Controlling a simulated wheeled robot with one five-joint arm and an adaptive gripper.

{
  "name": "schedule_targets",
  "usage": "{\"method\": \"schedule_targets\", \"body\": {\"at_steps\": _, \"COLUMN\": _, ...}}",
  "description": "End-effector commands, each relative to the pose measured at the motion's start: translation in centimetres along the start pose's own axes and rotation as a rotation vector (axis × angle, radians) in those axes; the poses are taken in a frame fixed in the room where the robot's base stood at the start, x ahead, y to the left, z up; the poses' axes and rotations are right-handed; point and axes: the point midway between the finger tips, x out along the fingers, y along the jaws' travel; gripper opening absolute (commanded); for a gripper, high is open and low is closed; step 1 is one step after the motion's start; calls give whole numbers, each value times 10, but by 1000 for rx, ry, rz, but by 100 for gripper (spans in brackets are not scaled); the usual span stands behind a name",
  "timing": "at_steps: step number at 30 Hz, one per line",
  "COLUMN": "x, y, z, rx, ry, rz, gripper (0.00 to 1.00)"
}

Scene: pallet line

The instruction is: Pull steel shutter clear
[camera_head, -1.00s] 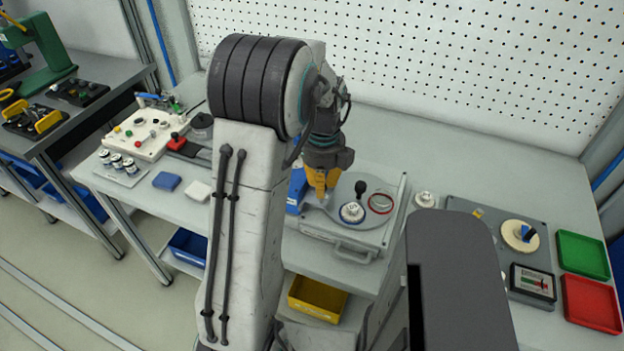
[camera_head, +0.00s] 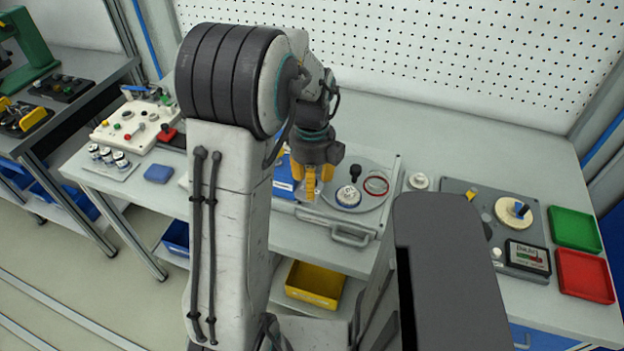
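A pale grey fixture panel (camera_head: 384,215) lies on the bench with a bar handle (camera_head: 350,236) along its front edge. On it are a black knob (camera_head: 355,171), a white disc with a blue rim (camera_head: 348,196) and a red ring (camera_head: 376,186). My gripper (camera_head: 310,193), with yellow fingers, points down over the panel's front left part, left of the disc. I cannot make out the steel shutter from the grey panel around the fingertips. The fingers cover that spot, and I cannot tell whether they hold anything.
A blue box (camera_head: 283,180) stands just left of the gripper, partly hidden by my arm. A grey board with a cream disc (camera_head: 508,212), a green tray (camera_head: 574,229) and a red tray (camera_head: 585,275) are at the right. A yellow bin (camera_head: 315,284) sits on the lower shelf.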

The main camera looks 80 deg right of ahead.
Motion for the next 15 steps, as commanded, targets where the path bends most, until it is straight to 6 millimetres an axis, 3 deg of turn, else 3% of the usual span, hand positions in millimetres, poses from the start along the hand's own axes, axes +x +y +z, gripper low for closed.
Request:
{"method": "schedule_targets", "body": {"at_steps": 10, "x": -4, "y": -1, "z": 1, "rx": 0, "ry": -3, "rz": -3, "gripper": 47}}
{"method": "schedule_targets", "body": {"at_steps": 15, "x": -21, "y": -1, "z": 2, "rx": 0, "ry": -6, "rz": -5, "gripper": 47}}
